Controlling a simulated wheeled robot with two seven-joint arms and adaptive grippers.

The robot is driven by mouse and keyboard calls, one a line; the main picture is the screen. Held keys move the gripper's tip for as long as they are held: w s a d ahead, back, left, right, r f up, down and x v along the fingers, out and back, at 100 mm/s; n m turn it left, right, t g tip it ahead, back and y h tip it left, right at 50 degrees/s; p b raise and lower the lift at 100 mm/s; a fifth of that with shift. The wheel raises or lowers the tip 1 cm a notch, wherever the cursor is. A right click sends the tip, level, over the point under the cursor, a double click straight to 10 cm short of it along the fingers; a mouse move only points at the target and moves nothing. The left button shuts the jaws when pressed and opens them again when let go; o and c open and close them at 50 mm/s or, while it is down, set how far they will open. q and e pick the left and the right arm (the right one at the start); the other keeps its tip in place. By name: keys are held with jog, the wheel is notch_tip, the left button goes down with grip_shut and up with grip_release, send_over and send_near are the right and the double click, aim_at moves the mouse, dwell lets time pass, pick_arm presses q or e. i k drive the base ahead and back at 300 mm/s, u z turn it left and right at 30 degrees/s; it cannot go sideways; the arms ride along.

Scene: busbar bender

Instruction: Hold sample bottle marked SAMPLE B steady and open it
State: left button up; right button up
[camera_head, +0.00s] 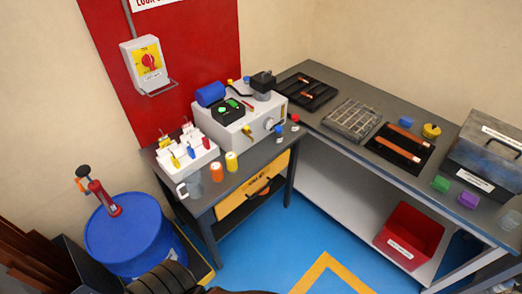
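Two small bottles stand at the right edge of the small grey table, one dark blue (279,134) and one with a red top (295,122). An orange jar (217,171) and a yellow jar (231,162) with pale labels stand near the table's front edge. The labels are too small to read, so I cannot tell which, if any, is SAMPLE B. All of these stand upright and nothing holds them.
A grey machine (241,120) and a white rack (185,153) with coloured pieces fill the small table (222,203). A clear mug (191,187) stands at its front left. A blue drum (138,236) stands left. A long bench (390,115) runs right. The blue floor ahead is clear.

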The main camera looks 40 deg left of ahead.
aim_at(277, 138)
jog(key=k, duration=0.35)
jog(key=u, duration=0.75)
